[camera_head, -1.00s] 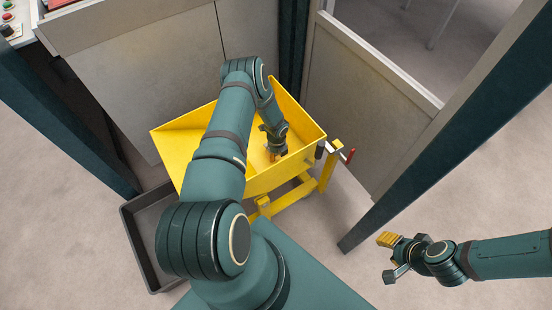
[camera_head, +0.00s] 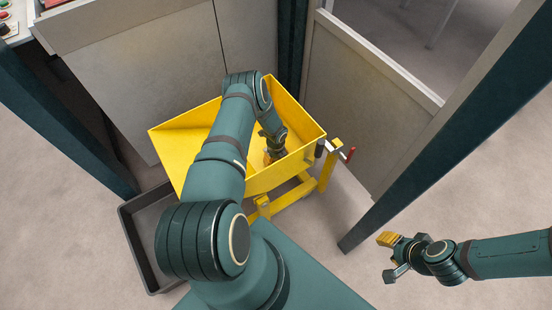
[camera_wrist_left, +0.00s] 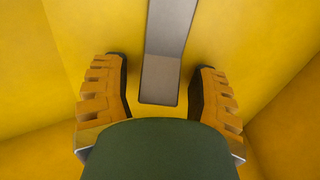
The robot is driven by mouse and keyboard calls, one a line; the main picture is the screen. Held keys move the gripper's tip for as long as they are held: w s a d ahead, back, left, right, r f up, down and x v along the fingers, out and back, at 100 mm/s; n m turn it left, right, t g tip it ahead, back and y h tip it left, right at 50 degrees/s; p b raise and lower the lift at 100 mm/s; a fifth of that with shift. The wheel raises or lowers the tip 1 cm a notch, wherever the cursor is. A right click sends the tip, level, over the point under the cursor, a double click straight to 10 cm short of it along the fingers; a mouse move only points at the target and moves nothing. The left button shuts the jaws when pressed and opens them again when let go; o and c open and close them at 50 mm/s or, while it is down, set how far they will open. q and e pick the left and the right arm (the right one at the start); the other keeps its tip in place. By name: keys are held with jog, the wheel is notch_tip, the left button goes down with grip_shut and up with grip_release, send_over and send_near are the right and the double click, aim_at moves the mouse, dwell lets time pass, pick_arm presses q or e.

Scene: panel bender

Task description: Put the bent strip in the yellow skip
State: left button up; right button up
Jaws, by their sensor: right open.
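The yellow skip (camera_head: 185,145) stands in front of the machine. My left gripper (camera_head: 271,158) reaches down inside it. In the left wrist view, the grey metal bent strip (camera_wrist_left: 165,55) is inside the skip, with a crease near its lower end. My left gripper (camera_wrist_left: 160,85) is open, its two orange-padded fingers on either side of the strip's near end, with yellow gaps showing between. The strip does not show in the head view. My right gripper (camera_head: 388,257) is open and empty, out at the lower right.
A dark grey tray (camera_head: 139,243) lies on the floor at the skip's left. The skip's stand has a crank with a red handle (camera_head: 350,154). Grey machine panels rise behind, and dark teal posts stand at left (camera_head: 65,110) and right (camera_head: 440,140). Open floor lies at the right.

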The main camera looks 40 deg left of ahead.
pick_arm(q)
notch_tip(320, 180, up, 12)
jog(key=p, duration=0.3)
jog(key=shift+r, duration=0.15)
dwell(0.7)
